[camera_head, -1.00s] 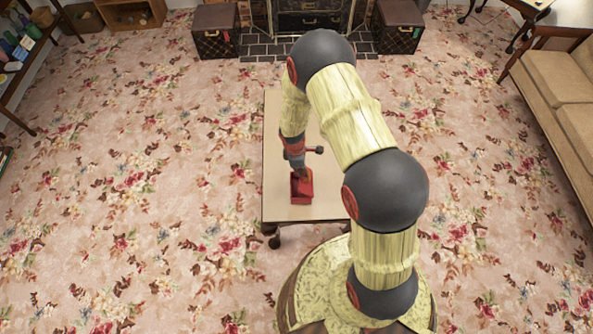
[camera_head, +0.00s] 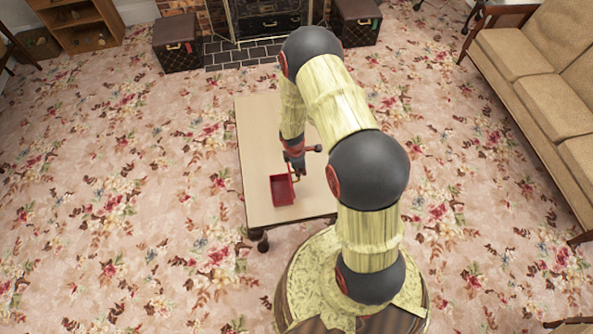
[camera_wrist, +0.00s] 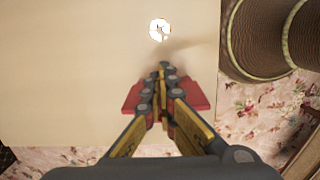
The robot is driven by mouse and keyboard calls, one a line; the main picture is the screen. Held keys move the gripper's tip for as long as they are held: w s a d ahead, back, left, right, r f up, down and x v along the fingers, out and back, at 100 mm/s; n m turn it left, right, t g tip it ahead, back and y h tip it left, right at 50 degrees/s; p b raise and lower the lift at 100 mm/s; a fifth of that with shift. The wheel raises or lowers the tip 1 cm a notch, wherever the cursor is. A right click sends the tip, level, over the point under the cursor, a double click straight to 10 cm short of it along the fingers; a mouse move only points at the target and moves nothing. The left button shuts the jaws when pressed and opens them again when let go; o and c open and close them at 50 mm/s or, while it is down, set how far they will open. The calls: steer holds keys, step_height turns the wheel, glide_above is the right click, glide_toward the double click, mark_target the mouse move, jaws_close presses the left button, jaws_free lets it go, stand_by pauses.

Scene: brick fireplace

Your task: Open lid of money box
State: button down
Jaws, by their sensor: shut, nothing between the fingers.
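The money box (camera_head: 282,192) is a small red box on the near part of the low table. Its top looks open onto a darker red inside, and a thin red upright part, perhaps the lid, shows at its right edge beside my gripper. My gripper (camera_head: 297,174) is shut and empty, pointing down at the box's upper right side. In the wrist view, red parts of the box (camera_wrist: 132,97) show on both sides of my shut gripper (camera_wrist: 164,70), which hides its middle. I cannot tell whether the fingers touch it.
The low beige table (camera_head: 258,130) is otherwise bare in the head view. In the wrist view, a small white round patch (camera_wrist: 159,29) shows on it. Dark trunks (camera_head: 178,45) stand by the fireplace, and a tan sofa (camera_head: 530,65) is at right. Flowered carpet on the left is free.

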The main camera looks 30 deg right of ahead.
steer(key=shift+s+d+f, duration=0.2)
steer(key=shift+d+f, duration=0.1)
steer(key=shift+d, duration=0.2)
steer(key=shift+d+r, duration=0.1)
stand_by(0.4)
